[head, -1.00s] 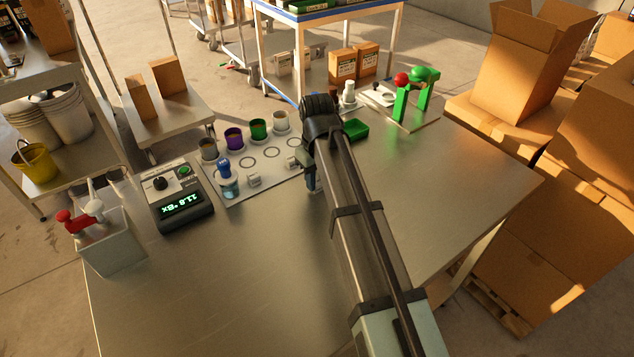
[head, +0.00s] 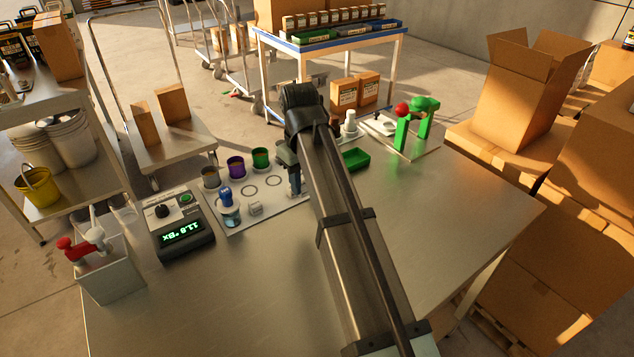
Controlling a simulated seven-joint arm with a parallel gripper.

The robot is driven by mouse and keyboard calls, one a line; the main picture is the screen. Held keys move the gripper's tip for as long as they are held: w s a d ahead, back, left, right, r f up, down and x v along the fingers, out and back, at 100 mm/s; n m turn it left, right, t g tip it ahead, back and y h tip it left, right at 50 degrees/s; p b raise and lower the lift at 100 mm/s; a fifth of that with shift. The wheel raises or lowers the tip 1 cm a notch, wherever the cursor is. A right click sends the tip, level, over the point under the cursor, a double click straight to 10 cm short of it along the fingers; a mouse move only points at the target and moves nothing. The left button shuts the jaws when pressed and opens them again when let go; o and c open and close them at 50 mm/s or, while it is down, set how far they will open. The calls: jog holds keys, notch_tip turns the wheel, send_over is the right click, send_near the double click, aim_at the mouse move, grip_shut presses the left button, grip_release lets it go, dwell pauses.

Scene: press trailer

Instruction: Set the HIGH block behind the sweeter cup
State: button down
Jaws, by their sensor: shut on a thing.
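My gripper (head: 294,186) points down at the right part of the white sheet (head: 232,228). It is shut where one of two small pale blocks was seen; that block is now hidden by it. The other pale block (head: 255,208) stands on the sheet near its front edge; its label is unreadable. Along the sheet's back edge stand an amber cup (head: 210,178), a purple cup (head: 236,165) and a green cup (head: 261,158); a fourth is hidden by my arm. Printed rings (head: 250,192) lie in front of them. A meter (head: 181,229) shows 11.8 °Bx, upside down.
A grey bin (head: 110,268) with red and white handles is at far left. A green tray (head: 356,159) and green stand (head: 416,125) are to the right. The table's front right is clear.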

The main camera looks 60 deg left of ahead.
jog(key=s+a, duration=0.3)
jog(key=a, duration=0.6)
jog(key=s+a+f, duration=0.1)
jog(key=s+a, duration=0.3)
jog(key=a, duration=0.5)
jog(key=shift+f+m, duration=0.15)
jog(key=shift+m, duration=0.15)
jog(key=shift+a+f, duration=0.1)
jog(key=shift+f, duration=3.15)
jog(key=shift+f, duration=0.65)
jog(key=c, duration=0.7)
grip_release()
jog(key=shift+c, duration=0.2)
jog(key=shift+r, duration=0.1)
